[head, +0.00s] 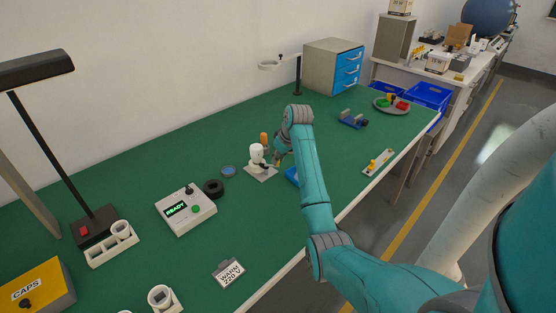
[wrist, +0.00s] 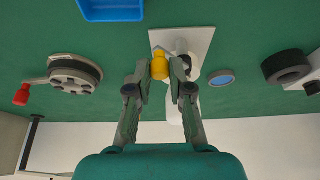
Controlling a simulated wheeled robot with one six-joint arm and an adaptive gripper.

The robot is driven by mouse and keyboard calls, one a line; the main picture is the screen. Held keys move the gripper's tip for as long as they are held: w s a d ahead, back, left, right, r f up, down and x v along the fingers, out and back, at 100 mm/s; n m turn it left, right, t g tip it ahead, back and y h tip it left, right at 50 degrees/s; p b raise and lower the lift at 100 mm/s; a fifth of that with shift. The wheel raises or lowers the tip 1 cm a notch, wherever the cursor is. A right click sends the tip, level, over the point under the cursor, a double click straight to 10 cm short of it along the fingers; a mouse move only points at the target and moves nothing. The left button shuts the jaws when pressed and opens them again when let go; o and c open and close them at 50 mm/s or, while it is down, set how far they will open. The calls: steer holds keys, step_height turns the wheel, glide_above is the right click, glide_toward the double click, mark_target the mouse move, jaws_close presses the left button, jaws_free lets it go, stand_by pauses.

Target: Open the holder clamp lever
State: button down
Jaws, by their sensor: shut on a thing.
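The white holder (head: 257,153) stands upright on a pale square base plate (head: 262,174) near the middle of the green bench. In the wrist view its plate (wrist: 200,38) lies beyond the fingertips, and my fingers partly hide the holder. The yellow lever knob (wrist: 160,66) sits between my fingertips. My gripper (wrist: 161,72) is shut on it, at the holder's side. In the head view my gripper (head: 275,163) is just right of the holder. An orange upright piece (head: 264,138) shows above the holder; I cannot tell whether it is part of the lever.
A blue tray (head: 292,177) is close by, partly behind my arm. A blue disc (head: 228,170), black ring (head: 213,188) and READY box (head: 186,209) are left of the holder. A grey reel with a red-knobbed crank (wrist: 75,75) shows in the wrist view. Green bench behind the disc is clear.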

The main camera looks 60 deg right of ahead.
steer(key=n, duration=0.1)
steer(key=d+n+y, duration=0.1)
steer(key=n, duration=0.1)
steer(key=w+n, duration=0.1)
steer(key=shift+d+n+y, duration=0.3)
steer(key=shift+y, duration=0.1)
steer(key=shift+w+d+n+g+y, duration=0.15)
steer(key=shift+w+n+y, duration=0.15)
steer(key=shift+n, duration=0.5)
steer(key=shift+w+d+n+g+y, duration=0.15)
steer(key=shift+w+n+y, duration=0.15)
steer(key=shift+n, duration=0.5)
steer(key=shift+w+d+n+y, duration=0.15)
steer(key=shift+w+n+y, duration=0.15)
steer(key=shift+n, duration=0.5)
steer(key=c, duration=1.1)
jaws_free()
steer(key=shift+o, duration=0.2)
steer(key=shift+r, duration=0.1)
steer(key=v, duration=0.7)
